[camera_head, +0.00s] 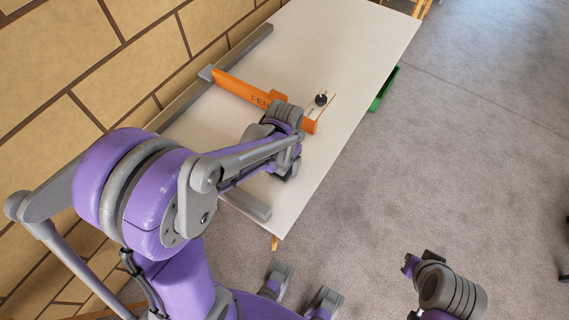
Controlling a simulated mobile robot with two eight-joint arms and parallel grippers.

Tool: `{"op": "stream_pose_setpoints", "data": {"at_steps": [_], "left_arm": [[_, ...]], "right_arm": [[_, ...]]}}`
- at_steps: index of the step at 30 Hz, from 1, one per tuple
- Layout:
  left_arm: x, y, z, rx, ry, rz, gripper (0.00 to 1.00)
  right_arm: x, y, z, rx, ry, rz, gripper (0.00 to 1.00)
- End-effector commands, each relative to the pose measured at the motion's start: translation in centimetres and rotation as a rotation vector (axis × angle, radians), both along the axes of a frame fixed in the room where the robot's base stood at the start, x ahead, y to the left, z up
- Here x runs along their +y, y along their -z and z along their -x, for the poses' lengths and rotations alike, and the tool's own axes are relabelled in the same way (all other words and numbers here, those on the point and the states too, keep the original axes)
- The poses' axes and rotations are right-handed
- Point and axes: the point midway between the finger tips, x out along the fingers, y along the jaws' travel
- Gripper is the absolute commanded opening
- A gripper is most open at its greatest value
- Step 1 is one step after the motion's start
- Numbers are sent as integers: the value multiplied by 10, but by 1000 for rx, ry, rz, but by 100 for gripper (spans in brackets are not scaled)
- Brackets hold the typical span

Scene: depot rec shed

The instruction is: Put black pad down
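I cannot make out a black pad for certain. My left gripper (287,168) points down over the near part of the white table (365,45), beside the near end of an orange bar. A small dark patch shows at its tip; I cannot tell whether it is the fingers or a held pad, and the wrist hides the fingers' spacing. A small black knob-like thing (321,99) stands on the table just right of the orange bar, apart from the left gripper. My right arm's end (440,282) is low at the bottom right, off the table, its fingers not clearly shown.
The orange bar (240,88) with dark lettering lies across the table. Grey rails (247,203) lie near its left and front edges. A brick wall (60,70) is close on the left. A green thing (383,88) hangs beyond the right edge. The table's far part is clear.

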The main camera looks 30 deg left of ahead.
Motion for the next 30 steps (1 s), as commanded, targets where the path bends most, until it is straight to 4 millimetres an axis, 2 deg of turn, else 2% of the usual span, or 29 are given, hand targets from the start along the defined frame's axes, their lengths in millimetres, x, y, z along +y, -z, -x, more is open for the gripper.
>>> {"op": "stream_pose_setpoints", "data": {"at_steps": [1,4,12,18,25,30], "left_arm": [[-4,1,6,8,0,7,100],[-3,-15,6,9,0,7,100],[-2,-79,6,5,0,5,100],[-1,-112,6,4,0,4,100],[-4,-127,13,-20,-3,1,100],[-15,-132,46,-142,-23,-6,100]], "right_arm": [[0,-4,-1,-1,0,0,0],[0,-10,-2,-3,0,0,0],[0,-22,-4,-8,0,0,0],[0,-27,-5,-10,0,0,0],[0,-28,-5,-11,0,0,0],[0,-28,-5,-11,0,0,0]]}}
